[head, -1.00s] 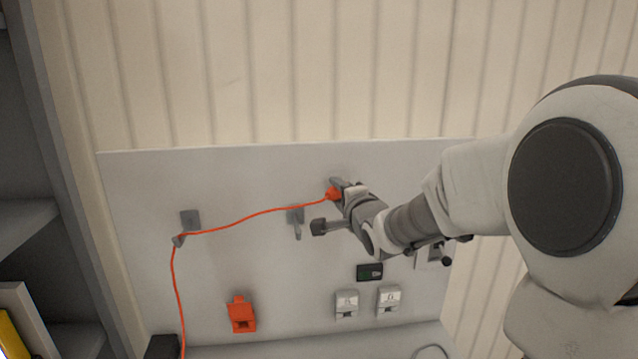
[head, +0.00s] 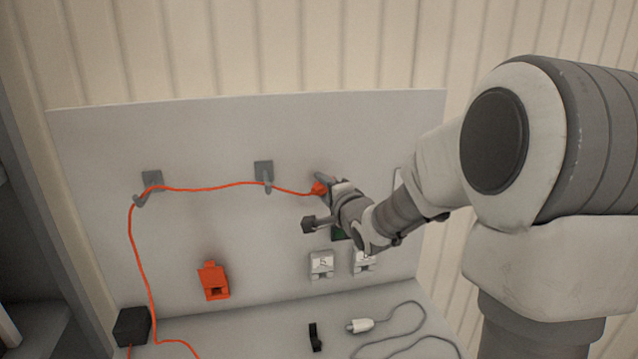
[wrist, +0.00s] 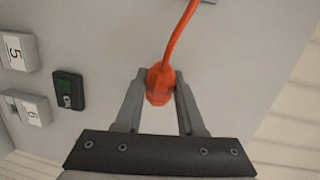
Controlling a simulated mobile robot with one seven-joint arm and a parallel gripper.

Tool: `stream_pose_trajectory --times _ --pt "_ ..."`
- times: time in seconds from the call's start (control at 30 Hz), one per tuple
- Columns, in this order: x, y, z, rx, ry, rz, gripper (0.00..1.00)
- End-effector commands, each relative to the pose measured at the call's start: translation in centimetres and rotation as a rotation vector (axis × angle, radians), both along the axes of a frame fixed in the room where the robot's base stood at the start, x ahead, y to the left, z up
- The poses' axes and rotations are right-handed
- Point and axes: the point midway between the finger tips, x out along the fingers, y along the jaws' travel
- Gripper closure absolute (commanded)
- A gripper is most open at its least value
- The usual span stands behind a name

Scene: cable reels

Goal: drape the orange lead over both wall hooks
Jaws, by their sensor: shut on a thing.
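The orange lead (head: 206,189) runs up from the bench, over the left wall hook (head: 147,188), then right past the right wall hook (head: 264,172) to its orange plug. At the right hook the lead crosses near the hook's lower arm; I cannot tell whether it rests in it. My gripper (head: 321,186) is shut on the orange plug, right of the right hook and near the panel. In the wrist view the plug (wrist: 159,86) sits between both fingertips, with the lead leading upward out of view.
An orange socket box (head: 213,282) is on the panel below the hooks. Grey numbered sockets (head: 321,264) are to its right. A black box (head: 132,326), a small black item (head: 315,337) and a white plug with grey cable (head: 361,325) are on the bench.

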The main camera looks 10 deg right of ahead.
Motion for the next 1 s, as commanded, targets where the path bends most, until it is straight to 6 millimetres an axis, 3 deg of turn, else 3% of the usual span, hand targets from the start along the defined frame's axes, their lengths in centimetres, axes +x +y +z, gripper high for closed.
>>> stream_pose_trajectory --times 0.03,0.6,1.0 --pt "0.0 -0.2 -1.0 0.001 0.001 -0.001 1.00" --pt "0.0 1.0 -7.3 0.001 0.001 0.001 1.00" --pt "0.0 1.7 -9.9 0.000 0.000 0.000 1.00"
